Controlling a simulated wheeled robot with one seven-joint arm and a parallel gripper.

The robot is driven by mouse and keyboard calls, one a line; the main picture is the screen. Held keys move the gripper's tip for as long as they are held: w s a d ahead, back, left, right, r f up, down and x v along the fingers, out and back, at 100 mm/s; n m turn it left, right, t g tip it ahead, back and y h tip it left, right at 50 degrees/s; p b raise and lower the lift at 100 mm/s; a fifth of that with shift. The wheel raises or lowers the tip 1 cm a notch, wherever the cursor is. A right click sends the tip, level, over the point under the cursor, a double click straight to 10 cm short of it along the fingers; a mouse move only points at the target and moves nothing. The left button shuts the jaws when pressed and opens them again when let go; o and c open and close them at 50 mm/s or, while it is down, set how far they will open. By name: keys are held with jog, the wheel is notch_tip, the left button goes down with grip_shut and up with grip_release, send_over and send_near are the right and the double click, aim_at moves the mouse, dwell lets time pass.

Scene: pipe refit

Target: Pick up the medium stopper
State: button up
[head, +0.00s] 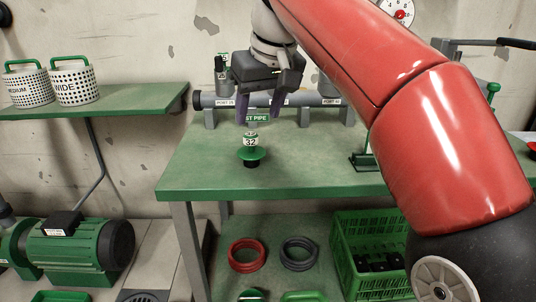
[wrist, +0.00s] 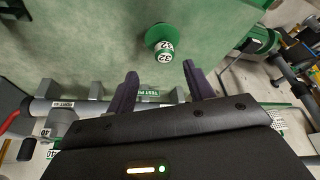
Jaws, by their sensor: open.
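A stopper (head: 251,152) with a green flange, a white band marked 32 and a dark lower end stands on the green bench near its front edge. It also shows in the wrist view (wrist: 160,38), just beyond the fingertips and roughly centred between them. No size word is readable on it. My gripper (head: 258,112) has its two purple fingers spread and empty, above and behind the stopper in the head view. In the wrist view my gripper (wrist: 160,74) is apart from the stopper, with nothing between the fingers.
The grey test pipe (head: 310,100), with port labels, runs along the back of the bench (head: 205,165). A green stand (head: 366,160) is at right. Baskets (head: 75,82) sit on a left shelf. Below are red and grey rings and a green crate (head: 345,255). Bench around the stopper is clear.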

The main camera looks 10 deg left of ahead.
aim_at(251, 134)
jog(key=b+x, duration=0.1)
jog(key=x, duration=0.4)
jog(key=b+x, duration=0.1)
jog(key=x, duration=0.1)
jog(key=shift+s+a+f+b, duration=0.2)
jog(key=shift+a+b, duration=0.1)
jog(key=shift+b, duration=0.05)
jog(key=shift+r, duration=0.1)
grip_shut()
jog(key=shift+r, duration=0.1)
